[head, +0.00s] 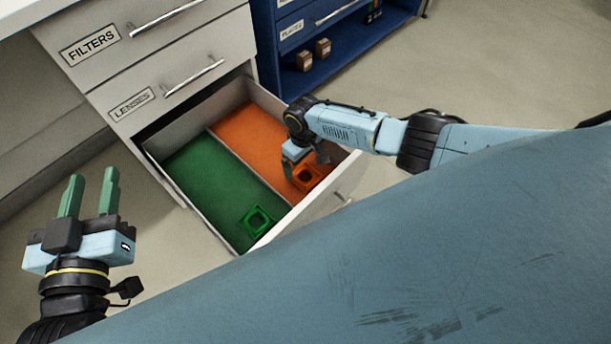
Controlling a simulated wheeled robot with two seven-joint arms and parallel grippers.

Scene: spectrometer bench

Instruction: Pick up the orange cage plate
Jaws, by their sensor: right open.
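The orange cage plate (307,178) is a square frame with a central hole. It lies in the orange right compartment of the open drawer, close to the drawer front. My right gripper (299,162) points down into the drawer just above and beside the plate's upper left edge. It is open; its fingers are partly hidden, and I cannot tell whether they touch the plate. My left gripper (91,194) is open and empty, fingers upward, over the floor left of the drawer.
A green cage plate (257,221) lies in the green left compartment (205,172). A thin divider (243,164) separates the compartments. The drawer front (335,190) and walls stand around them. Above is a closed "FILTERS" drawer (90,44). A blue cabinet (290,72) holding small boxes stands behind.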

